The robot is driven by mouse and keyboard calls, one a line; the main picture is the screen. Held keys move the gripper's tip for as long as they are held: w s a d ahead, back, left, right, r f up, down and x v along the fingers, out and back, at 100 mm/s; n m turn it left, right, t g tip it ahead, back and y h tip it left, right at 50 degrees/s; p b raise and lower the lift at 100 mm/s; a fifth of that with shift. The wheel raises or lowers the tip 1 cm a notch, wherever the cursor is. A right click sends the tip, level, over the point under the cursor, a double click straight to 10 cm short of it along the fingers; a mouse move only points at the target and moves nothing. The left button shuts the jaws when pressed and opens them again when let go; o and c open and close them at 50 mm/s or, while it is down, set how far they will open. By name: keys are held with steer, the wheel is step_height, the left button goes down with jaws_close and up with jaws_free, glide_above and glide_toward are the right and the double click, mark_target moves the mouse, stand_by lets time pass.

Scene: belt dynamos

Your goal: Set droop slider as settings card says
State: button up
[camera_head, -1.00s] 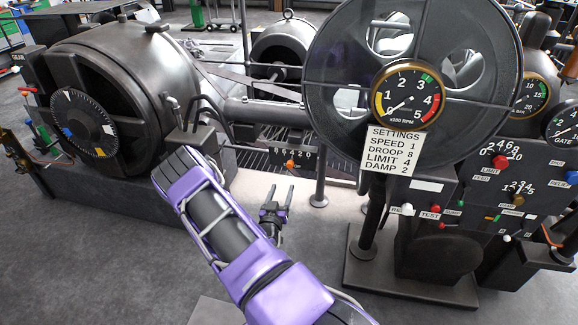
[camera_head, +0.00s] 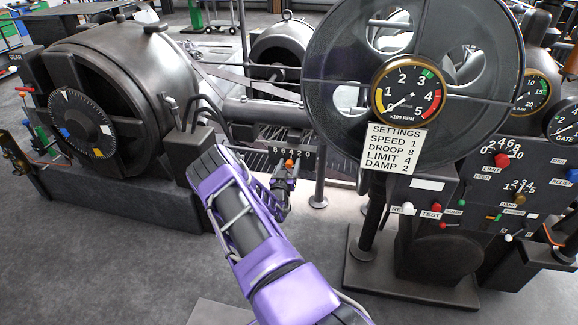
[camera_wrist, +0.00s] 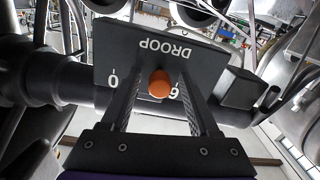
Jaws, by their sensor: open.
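The settings card (camera_head: 392,149) hangs below the big gauge and reads SPEED 1, DROOP 8, LIMIT 4, DAMP 2. The dark droop plate (camera_wrist: 150,48) appears upside down in the wrist view, with its orange slider knob (camera_wrist: 160,84). The numbers 0 and 6 show on opposite sides of the knob; other numbers are hidden by the knob and fingers. My gripper (camera_wrist: 159,92) is open, one finger on each side of the knob, with gaps showing. In the head view my gripper (camera_head: 288,174) covers much of the plate; the orange knob (camera_head: 289,163) shows at its tips.
A large flywheel (camera_head: 325,95) and a gauge (camera_head: 408,91) stand just right of the plate. A panel with knobs (camera_head: 510,185) is farther right. A dark drum machine (camera_head: 110,75) is left. Pipes run close behind the plate.

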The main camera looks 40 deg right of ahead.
steer(key=shift+c, duration=0.3)
jaws_close()
stand_by(1.1)
